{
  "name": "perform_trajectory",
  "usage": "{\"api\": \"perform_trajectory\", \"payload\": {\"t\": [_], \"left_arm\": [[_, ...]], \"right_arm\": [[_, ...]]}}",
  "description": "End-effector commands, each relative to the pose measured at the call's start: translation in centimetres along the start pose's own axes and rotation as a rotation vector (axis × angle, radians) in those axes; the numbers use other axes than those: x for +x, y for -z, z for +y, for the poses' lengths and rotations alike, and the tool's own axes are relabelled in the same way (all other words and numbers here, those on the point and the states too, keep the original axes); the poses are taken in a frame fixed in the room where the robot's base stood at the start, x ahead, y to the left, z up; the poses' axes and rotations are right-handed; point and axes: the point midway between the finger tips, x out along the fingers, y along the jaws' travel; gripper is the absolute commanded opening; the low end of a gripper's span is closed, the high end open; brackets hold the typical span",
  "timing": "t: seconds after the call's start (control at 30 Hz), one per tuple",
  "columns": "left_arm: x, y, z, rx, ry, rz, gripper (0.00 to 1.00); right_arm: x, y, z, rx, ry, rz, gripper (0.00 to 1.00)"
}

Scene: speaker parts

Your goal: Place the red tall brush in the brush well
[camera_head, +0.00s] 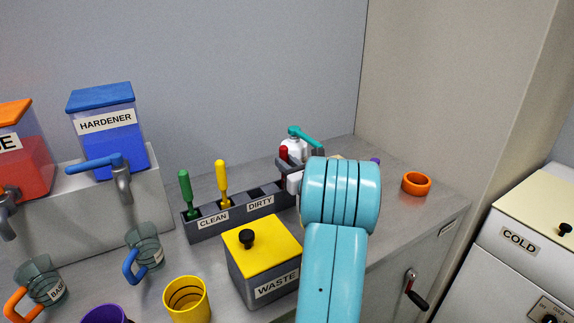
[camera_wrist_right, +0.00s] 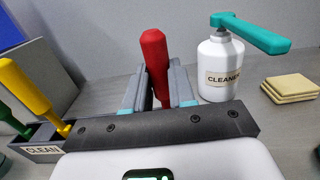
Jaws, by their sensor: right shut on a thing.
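The red tall brush (camera_wrist_right: 153,55) stands upright between the fingers of my right gripper (camera_wrist_right: 158,88), which is shut on it. Its red handle also shows in the head view (camera_head: 283,153), behind the right end of the rack; its lower end is hidden. The brush well is a dark grey rack (camera_head: 234,222) labelled CLEAN and DIRTY. A green brush (camera_head: 185,189) and a yellow brush (camera_head: 221,182) stand in its CLEAN part. The DIRTY part shows an empty dark opening. My left gripper is not in view.
A white cleaner bottle (camera_wrist_right: 222,68) with a teal handle stands right of the red brush. A yellow-lidded WASTE box (camera_head: 263,243) stands before the rack. An orange ring (camera_head: 416,183) lies at the right. Tan pads (camera_wrist_right: 288,88) lie beside the bottle.

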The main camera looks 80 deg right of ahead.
Motion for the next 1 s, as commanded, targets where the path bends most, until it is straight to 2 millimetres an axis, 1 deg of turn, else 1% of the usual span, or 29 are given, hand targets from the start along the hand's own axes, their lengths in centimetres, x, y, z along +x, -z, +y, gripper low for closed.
{"api": "perform_trajectory", "payload": {"t": [0.17, 0.2, 0.27, 0.53, 0.63, 0.67, 0.77, 1.0], "left_arm": [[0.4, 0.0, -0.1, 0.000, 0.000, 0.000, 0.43], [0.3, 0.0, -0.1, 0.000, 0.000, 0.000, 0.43], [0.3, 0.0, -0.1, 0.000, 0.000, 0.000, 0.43], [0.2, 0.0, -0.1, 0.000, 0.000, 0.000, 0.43], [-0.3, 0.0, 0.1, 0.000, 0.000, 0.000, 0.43], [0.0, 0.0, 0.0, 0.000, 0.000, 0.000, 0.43], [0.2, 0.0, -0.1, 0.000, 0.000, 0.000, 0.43], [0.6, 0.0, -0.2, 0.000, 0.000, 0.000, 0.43]], "right_arm": [[0.0, 0.4, 0.0, 0.000, 0.000, 0.000, 0.00], [0.0, 0.3, 0.0, 0.000, 0.000, 0.000, 0.31], [0.0, 0.2, 0.0, 0.000, 0.000, 0.000, 0.50], [0.0, 0.2, 0.0, 0.000, 0.000, 0.000, 0.50], [-0.1, -0.3, 0.0, 0.000, 0.000, 0.000, 0.50], [-0.5, -0.1, -0.1, 0.000, 0.002, 0.001, 0.50], [-2.3, 0.0, -0.2, -0.001, 0.005, 0.001, 0.50], [-8.0, 0.0, -0.2, -0.001, 0.006, 0.003, 0.50]]}}
